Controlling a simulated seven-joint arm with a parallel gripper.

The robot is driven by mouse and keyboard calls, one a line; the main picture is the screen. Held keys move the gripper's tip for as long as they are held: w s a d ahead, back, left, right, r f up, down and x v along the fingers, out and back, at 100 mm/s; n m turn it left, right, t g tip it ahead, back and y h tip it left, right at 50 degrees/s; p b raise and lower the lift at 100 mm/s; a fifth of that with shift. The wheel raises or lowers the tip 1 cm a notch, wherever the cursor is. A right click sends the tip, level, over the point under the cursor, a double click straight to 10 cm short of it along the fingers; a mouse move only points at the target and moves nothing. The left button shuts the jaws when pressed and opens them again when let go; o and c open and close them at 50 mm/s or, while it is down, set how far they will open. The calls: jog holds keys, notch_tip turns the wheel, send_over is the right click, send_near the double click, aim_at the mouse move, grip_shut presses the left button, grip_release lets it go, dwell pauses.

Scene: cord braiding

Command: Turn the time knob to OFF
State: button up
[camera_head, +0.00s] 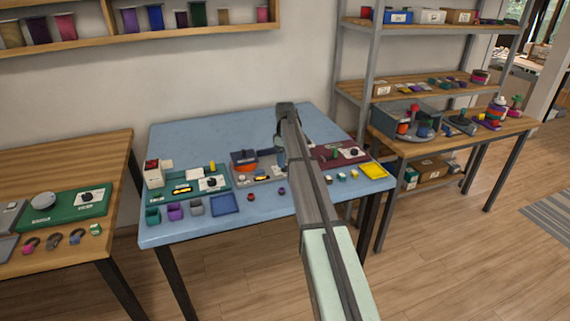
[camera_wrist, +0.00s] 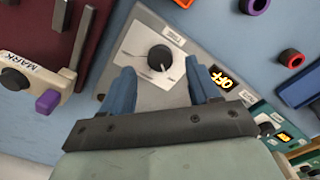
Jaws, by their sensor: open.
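In the wrist view a round black knob (camera_wrist: 160,58) with a pale pointer mark sits on a white plate of a grey panel (camera_wrist: 205,52). I cannot read its small labels. My gripper (camera_wrist: 163,82) is open and empty. Its two blue fingers point at the panel, one on each side of the knob in the picture, with a gap to it. I cannot tell the remaining distance. In the head view the grey panel (camera_head: 263,179) is on the blue table, and my arm hides its knob.
A dark red panel (camera_head: 336,154) lies to the right and a green panel (camera_head: 205,184) to the left, both with knobs. Small bins, rings and a yellow tray (camera_head: 373,171) line the front of the blue table (camera_head: 190,134). The back left of the table is clear.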

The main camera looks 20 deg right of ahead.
notch_tip(320, 180, up, 11)
dwell(0.4)
notch_tip(320, 180, up, 7)
dwell(0.9)
jog(key=shift+f, duration=0.15)
